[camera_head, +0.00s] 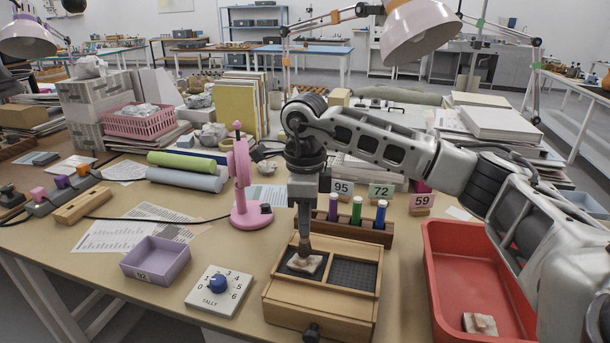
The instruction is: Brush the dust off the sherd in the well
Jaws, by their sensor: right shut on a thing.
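A small pale, reddish sherd (304,264) lies in the left well of a wooden box (315,300). My right gripper (306,222) points straight down above that well. It is shut on a brush (305,243), whose dark lower end is at the back edge of the sherd; I cannot tell whether the bristles touch it. Part of the sherd is hidden behind the brush. The right well (355,274) has a dark mesh floor and looks empty. My left gripper is out of view.
A red tray (437,290) at the right holds another sherd (480,323). A tally dial (218,290) and a purple bin (157,260) stand left of the box. A pink stand (247,190) and a rack with coloured tubes (357,228) stand behind it.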

